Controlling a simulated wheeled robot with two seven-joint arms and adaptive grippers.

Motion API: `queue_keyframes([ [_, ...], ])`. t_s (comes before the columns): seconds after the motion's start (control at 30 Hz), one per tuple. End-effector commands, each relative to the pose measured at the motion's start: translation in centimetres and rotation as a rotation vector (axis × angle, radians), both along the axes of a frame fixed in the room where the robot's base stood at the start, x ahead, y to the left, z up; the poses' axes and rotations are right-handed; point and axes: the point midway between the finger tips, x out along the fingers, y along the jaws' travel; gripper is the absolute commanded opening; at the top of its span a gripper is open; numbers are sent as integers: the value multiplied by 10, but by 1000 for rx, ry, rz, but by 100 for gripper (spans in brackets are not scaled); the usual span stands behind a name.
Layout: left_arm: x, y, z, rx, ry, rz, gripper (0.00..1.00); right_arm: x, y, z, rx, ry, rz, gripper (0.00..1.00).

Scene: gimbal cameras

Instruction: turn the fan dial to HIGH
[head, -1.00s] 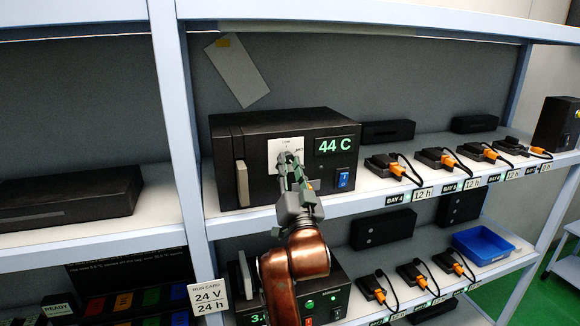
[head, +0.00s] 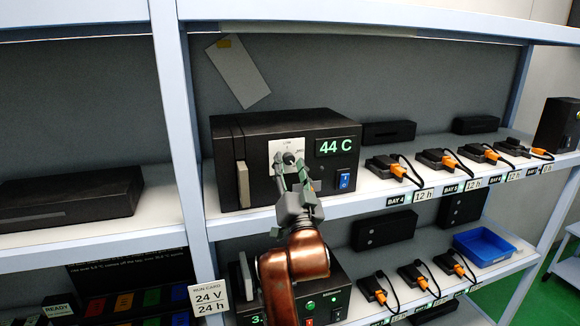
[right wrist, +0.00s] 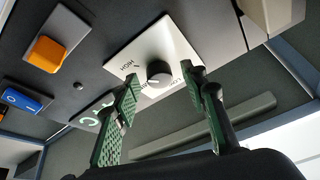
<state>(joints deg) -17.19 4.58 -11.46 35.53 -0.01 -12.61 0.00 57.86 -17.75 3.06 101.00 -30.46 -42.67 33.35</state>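In the head view the dial (head: 289,158) shows just beyond my right fingertips, left of the green "44 C" display (head: 338,146). In the right wrist view the word HIGH is at the plate's left, upside down. A pale line on the knob seems to point to the lower left, not at HIGH. My right gripper (right wrist: 160,76) is open, a finger on each side of the dial in the picture; I cannot tell whether they touch it. My left gripper is out of view.
A blue switch (head: 344,180) sits under the display, and an orange one (right wrist: 48,54) shows in the right wrist view. A handle (head: 243,184) is at the box's left. Chargers with orange plugs (head: 398,171) line the shelf to the right.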

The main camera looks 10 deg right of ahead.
Motion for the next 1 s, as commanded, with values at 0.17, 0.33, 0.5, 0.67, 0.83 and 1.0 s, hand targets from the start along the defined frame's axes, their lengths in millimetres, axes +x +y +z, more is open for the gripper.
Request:
queue_keyframes([
  [0.17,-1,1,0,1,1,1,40,0,0,5,0,-1,0,40],
  [0.33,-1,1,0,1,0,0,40,-1,1,31,1,-5,1,40],
  [0.5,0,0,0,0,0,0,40,-1,1,64,-1,-5,0,40],
  [0.67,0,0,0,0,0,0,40,-1,0,88,-1,-2,0,40],
  [0.83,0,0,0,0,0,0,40,0,0,99,0,0,0,40],
  [1.0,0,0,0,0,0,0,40,0,0,100,0,1,0,40],
])
